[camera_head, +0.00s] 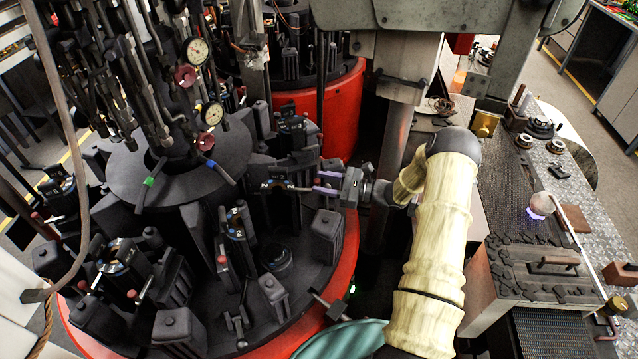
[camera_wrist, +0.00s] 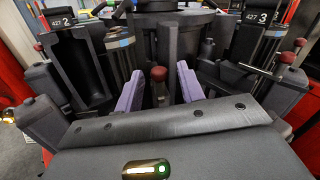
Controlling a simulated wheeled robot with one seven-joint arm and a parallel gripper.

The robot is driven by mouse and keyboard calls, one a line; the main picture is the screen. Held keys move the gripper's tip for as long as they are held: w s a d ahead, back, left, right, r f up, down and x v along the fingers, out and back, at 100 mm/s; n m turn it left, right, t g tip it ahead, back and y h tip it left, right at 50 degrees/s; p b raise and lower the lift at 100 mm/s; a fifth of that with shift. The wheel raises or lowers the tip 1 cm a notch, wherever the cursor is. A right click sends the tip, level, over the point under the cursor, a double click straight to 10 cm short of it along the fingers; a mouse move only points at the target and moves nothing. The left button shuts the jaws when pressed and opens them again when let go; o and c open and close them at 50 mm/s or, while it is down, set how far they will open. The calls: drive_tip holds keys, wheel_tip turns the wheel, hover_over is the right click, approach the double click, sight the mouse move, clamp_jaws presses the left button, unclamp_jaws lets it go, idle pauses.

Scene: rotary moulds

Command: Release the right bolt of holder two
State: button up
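Holder two (camera_wrist: 70,60), dark and marked 427 2, stands at the left of the wrist view. A dark holder (camera_head: 276,186) is just left of my gripper in the head view. My gripper (camera_head: 328,183) has two purple fingers, which also show in the wrist view (camera_wrist: 160,92). They are apart, with a clear gap. A dark red round knob (camera_wrist: 158,73) on a dark post shows between the fingers, right of holder two. I see no finger touching it. I cannot tell how far beyond the tips it is, or whether it belongs to holder two's right bolt.
Holder three (camera_wrist: 250,45) is at the right of the wrist view, with red knobs (camera_wrist: 288,57) beside it. Dark blocks (camera_head: 327,236) and other holders (camera_head: 237,240) crowd the red-rimmed round table (camera_head: 348,240). A grey column (camera_head: 395,130) stands behind my arm.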

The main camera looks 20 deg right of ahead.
drive_tip(key=b+v, duration=0.5)
drive_tip(key=v, duration=1)
drive_tip(key=shift+s+d, duration=0.15)
drive_tip(key=shift+d, duration=0.15)
drive_tip(key=shift+a, duration=0.1)
